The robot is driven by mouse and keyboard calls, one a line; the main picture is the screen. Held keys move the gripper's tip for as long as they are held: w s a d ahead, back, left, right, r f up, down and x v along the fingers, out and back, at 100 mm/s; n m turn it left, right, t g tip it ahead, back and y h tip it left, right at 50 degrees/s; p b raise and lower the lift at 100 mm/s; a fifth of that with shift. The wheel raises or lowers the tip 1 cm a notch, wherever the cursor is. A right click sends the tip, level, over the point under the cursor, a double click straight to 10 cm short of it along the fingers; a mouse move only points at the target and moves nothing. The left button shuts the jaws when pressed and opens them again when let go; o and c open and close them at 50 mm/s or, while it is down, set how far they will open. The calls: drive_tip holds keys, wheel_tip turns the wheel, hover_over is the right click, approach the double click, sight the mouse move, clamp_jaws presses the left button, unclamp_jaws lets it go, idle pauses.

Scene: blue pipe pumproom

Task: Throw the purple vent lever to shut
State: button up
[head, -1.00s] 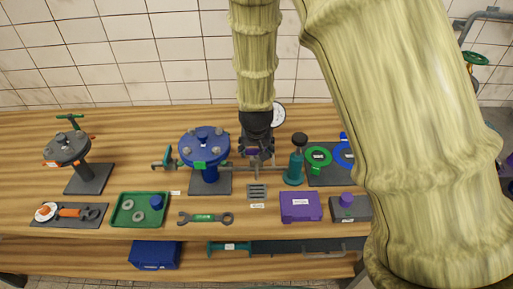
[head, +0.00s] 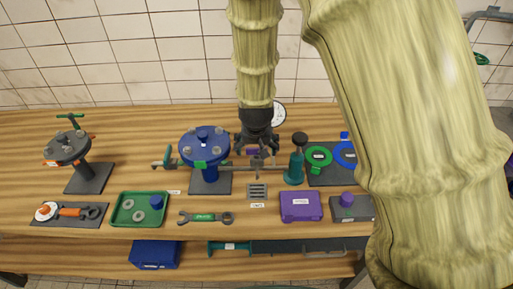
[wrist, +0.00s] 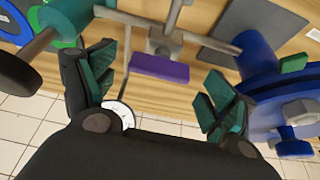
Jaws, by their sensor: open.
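The purple vent lever (head: 252,152) shows as a small purple piece at the back of the grey pipe, right of the blue round vessel, partly hidden by my gripper. In the wrist view its purple bar (wrist: 160,68) lies crosswise beside a grey valve body (wrist: 165,42) on the pipe. My gripper (head: 257,146) is above it with fingers spread. In the wrist view the open fingers (wrist: 160,87) stand on both sides of the bar, with gaps and nothing held. I cannot tell how far below the fingertips the bar lies.
The blue vessel (head: 204,146) stands close left of my gripper, and a teal bottle-like part (head: 295,163) close right. A white gauge (head: 278,114) is just behind. A grey grate (head: 257,191), purple box (head: 300,206) and wrench (head: 206,217) lie in front.

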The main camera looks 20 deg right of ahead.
drive_tip(key=v, duration=1)
drive_tip(key=shift+s+r, duration=0.2)
drive_tip(key=shift+r, duration=0.1)
drive_tip(key=shift+a, duration=0.1)
